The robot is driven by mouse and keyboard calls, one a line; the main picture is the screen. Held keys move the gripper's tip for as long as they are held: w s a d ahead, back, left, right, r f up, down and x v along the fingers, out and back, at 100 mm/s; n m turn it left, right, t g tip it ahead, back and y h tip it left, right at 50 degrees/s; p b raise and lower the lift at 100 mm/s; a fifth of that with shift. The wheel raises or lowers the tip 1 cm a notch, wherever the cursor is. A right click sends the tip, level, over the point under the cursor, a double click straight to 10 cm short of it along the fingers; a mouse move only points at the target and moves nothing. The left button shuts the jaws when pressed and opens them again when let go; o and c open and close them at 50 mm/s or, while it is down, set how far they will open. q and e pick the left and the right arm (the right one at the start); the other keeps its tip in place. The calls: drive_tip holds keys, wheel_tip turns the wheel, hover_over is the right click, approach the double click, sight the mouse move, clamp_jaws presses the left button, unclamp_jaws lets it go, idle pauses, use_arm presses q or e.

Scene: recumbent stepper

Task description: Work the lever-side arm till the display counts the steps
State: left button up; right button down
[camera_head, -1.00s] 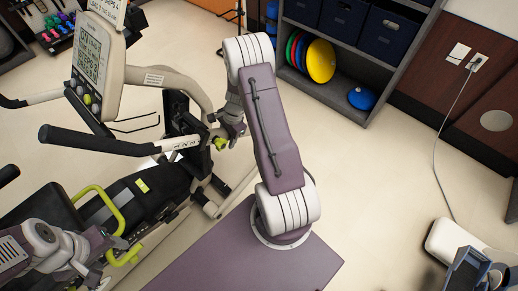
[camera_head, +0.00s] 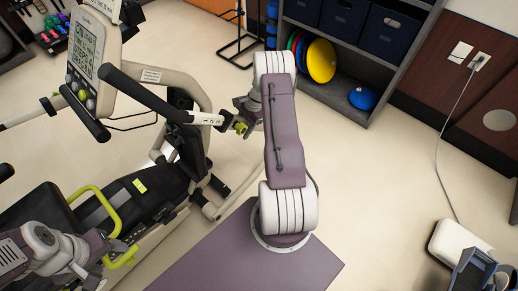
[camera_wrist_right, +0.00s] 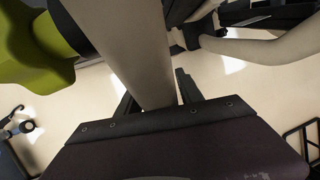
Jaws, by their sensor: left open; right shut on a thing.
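The stepper's lever-side arm (camera_head: 205,118) has a long black grip (camera_head: 145,92) and a pale tube, with a lime lever (camera_head: 240,127) at its right end. My right gripper (camera_head: 246,116) is there; in the right wrist view, my right gripper (camera_wrist_right: 155,95) is shut around the pale tube (camera_wrist_right: 138,50), with a lime part (camera_wrist_right: 35,50) at upper left. The display (camera_head: 86,50) faces the seat; its digits are too small to read. My left gripper (camera_head: 106,248) is open at lower left, close to the lime seat handle (camera_head: 112,218); I cannot tell whether they touch.
The stepper's other arm (camera_head: 22,118) is at the left edge. A dark shelf (camera_head: 345,108) with coloured discs stands at the back. A white and dark item (camera_head: 450,238) lies at lower right. The floor between is clear.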

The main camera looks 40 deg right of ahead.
drive_tip(key=shift+s+d+f, duration=0.1)
drive_tip(key=shift+f, duration=0.05)
drive_tip(key=shift+d+f+b, duration=0.7)
drive_tip(key=shift+d+b, duration=0.15)
drive_tip(key=shift+b, duration=0.15)
drive_tip(key=c, duration=0.9)
unclamp_jaws()
drive_tip(key=shift+r+y, duration=0.25)
drive_tip(key=shift+y, duration=0.05)
drive_tip(key=shift+o, duration=0.7)
drive_tip(key=shift+d, duration=0.1)
drive_tip(key=shift+r+p, duration=0.1)
drive_tip(key=shift+p, duration=0.2)
drive_tip(key=p+v, duration=0.3)
drive_tip(key=v, duration=0.2)
drive_tip(key=shift+r, duration=0.1)
